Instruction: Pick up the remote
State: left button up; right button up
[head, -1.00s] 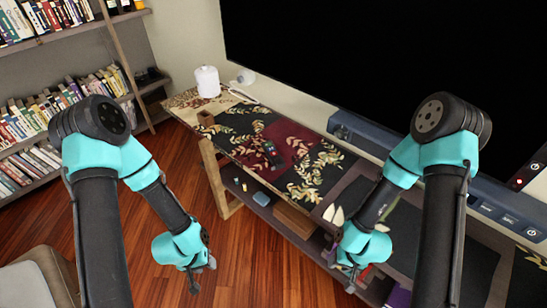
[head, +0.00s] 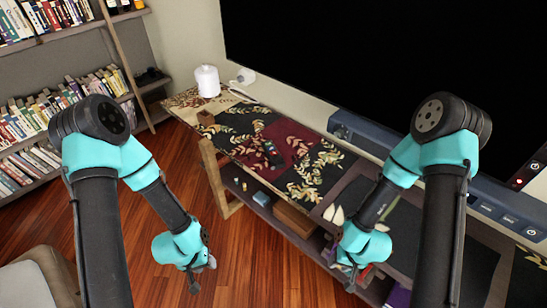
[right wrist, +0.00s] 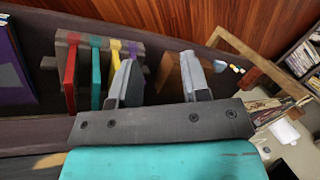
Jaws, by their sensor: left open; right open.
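The remote (head: 272,152) looks like a small dark bar with coloured spots. It lies on the dark red part of the patterned runner on the long table below the big screen. My left gripper (head: 203,277) is open and empty above the wood floor, to the lower left of the remote and well apart from it. My right gripper (head: 347,276) is open and empty near the table's front side, to the lower right of the remote. In the right wrist view its two fingers (right wrist: 160,68) stand apart with nothing held between them; the remote cannot be made out there.
The black screen (head: 370,70) rises behind the table. A lower shelf holds a wooden box (head: 293,219). Bookshelves (head: 60,110) stand left; the floor between is clear.

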jog(key=o, duration=0.8)
